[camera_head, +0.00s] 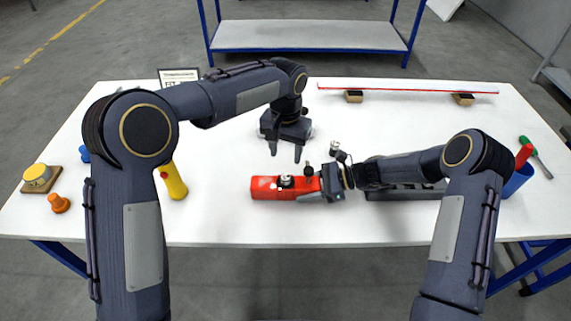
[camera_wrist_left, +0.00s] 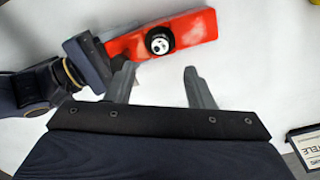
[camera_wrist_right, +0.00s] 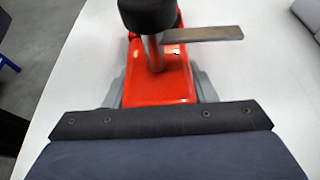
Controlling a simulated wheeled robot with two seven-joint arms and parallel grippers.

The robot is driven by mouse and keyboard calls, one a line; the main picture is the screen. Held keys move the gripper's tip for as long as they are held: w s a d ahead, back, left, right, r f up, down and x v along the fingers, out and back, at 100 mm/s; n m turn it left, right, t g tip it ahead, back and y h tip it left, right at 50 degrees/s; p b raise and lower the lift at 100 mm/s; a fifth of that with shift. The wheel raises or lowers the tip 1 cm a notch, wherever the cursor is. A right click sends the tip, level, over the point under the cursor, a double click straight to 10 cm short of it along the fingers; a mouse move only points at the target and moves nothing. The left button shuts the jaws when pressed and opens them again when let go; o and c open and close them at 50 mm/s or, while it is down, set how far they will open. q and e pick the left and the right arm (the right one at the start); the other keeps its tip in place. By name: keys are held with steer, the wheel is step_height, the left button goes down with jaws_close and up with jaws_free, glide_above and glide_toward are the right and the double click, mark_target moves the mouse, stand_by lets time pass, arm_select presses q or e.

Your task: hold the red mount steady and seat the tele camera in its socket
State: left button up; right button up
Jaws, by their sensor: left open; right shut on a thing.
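The red mount (camera_head: 263,189) lies on the white table near its front middle. My right gripper (camera_head: 315,190) is shut on its right end; in the right wrist view the mount (camera_wrist_right: 160,85) sits between the fingers. A small round white-and-black piece, likely the tele camera (camera_head: 286,181), stands on the mount's top; it also shows in the left wrist view (camera_wrist_left: 159,41). I cannot tell how deep it sits. My left gripper (camera_head: 286,152) is open and empty, above the table behind the mount. In the left wrist view its fingertips (camera_wrist_left: 156,70) are apart, short of the mount.
A blue cup (camera_head: 516,182) is at right, a long rail (camera_head: 410,88) at the back. A TELE card (camera_wrist_left: 306,150) lies behind.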

arm_select(q)
steer(key=shift+r, duration=1.35)
steer(key=s+a+r+n+t+h, duration=0.1)
steer(key=s+a+r, duration=0.3)
steer(key=s+a, duration=0.3)
steer(key=s+a+r+n+t+h, duration=0.1)
steer(key=s+a+r, duration=0.3)
steer(key=a, duration=0.4)
steer(key=s+a+f+n+t+h, duration=0.1)
steer(key=s+a+f+n, duration=0.1)
steer(key=s, duration=0.7)
steer(key=s+a+f+n+t, duration=0.2)
steer(key=s+a+f, duration=0.1)
steer(key=s, duration=0.7)
steer(key=shift+a+f+t+h, duration=0.3)
steer(key=shift+f+h, duration=0.1)
